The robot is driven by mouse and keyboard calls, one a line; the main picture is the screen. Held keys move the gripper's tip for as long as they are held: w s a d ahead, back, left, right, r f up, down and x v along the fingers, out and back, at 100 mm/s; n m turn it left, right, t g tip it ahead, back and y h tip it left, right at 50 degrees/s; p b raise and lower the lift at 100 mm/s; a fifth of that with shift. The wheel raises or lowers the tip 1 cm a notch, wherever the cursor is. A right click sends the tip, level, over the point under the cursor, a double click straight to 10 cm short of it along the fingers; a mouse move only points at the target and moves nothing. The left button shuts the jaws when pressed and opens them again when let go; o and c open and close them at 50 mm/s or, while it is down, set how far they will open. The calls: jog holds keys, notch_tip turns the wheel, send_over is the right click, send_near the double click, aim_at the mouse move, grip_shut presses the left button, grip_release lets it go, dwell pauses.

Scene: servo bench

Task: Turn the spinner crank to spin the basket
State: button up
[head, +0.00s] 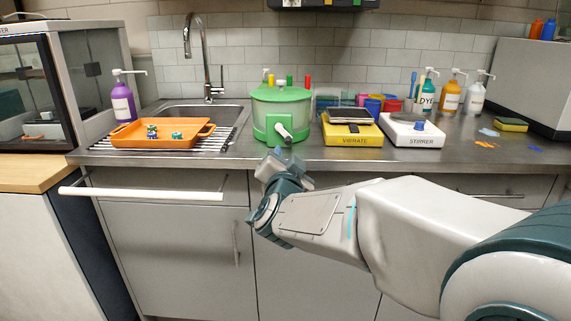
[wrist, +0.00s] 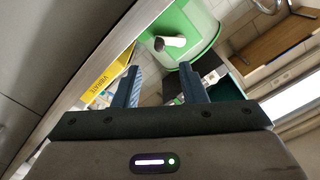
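The green spinner (head: 282,112) stands on the steel counter, with its basket body and lid upright. It also shows in the wrist view (wrist: 203,28). Its crank has a white handle (head: 284,133) on the front face, pointing down and to the right; the handle also shows in the wrist view (wrist: 170,43). My gripper (head: 276,158) is in front of and below the spinner, apart from the crank. In the wrist view my gripper's two fingers (wrist: 160,84) are spread apart with nothing between them, and the handle lies beyond their tips.
A yellow vibrate unit (head: 352,139) and a white stirrer (head: 411,140) stand right of the spinner. An orange tray (head: 140,141) with small items sits left, by the sink (head: 203,109). A white rail (head: 142,194) juts out below the counter's front edge.

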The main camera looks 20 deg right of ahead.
jog(key=shift+p+v, duration=0.35)
jog(key=shift+v, duration=1.85)
